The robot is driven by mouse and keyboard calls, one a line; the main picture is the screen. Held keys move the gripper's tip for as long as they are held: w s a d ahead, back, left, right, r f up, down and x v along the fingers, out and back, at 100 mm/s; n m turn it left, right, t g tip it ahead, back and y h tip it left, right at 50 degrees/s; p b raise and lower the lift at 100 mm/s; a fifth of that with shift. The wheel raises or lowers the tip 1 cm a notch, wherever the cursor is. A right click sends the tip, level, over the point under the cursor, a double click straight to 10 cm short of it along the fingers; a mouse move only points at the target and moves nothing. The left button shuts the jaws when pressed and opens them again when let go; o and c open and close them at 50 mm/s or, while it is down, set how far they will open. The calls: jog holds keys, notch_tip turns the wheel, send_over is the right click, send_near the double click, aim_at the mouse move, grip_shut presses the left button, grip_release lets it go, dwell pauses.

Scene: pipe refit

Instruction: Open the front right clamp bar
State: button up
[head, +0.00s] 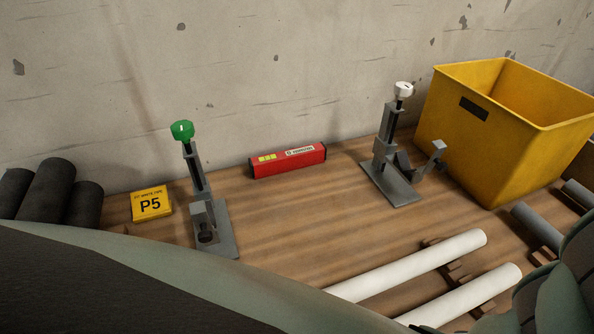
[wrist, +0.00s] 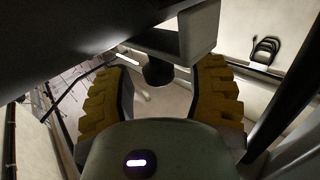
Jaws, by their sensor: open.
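In the head view, a grey clamp with a green knob (head: 182,131) stands on the left of the wooden bench. Its block (head: 203,220) sits low over the base plate. A second grey clamp with a white knob (head: 403,90) stands further right. Its hinged bar (head: 427,160) sticks out to the right of its post. I cannot tell which is the front right clamp; the front of the bench is partly hidden by my arm. My gripper (wrist: 161,82) shows only in the wrist view, its yellow-padded fingers spread apart. I see nothing held, and no clamp is recognisable there.
White pipes (head: 412,265) lie on wooden rests at front right. A yellow bin (head: 490,140) stands at back right. A red box (head: 288,161) lies between the clamps, near the wall. A yellow P5 sign (head: 151,203) and dark pipes (head: 48,192) are at left. Mid-bench is clear.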

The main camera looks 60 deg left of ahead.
jog(key=shift+w+d, duration=0.15)
jog(key=shift+d, duration=0.15)
jog(key=shift+o, duration=0.4)
grip_shut()
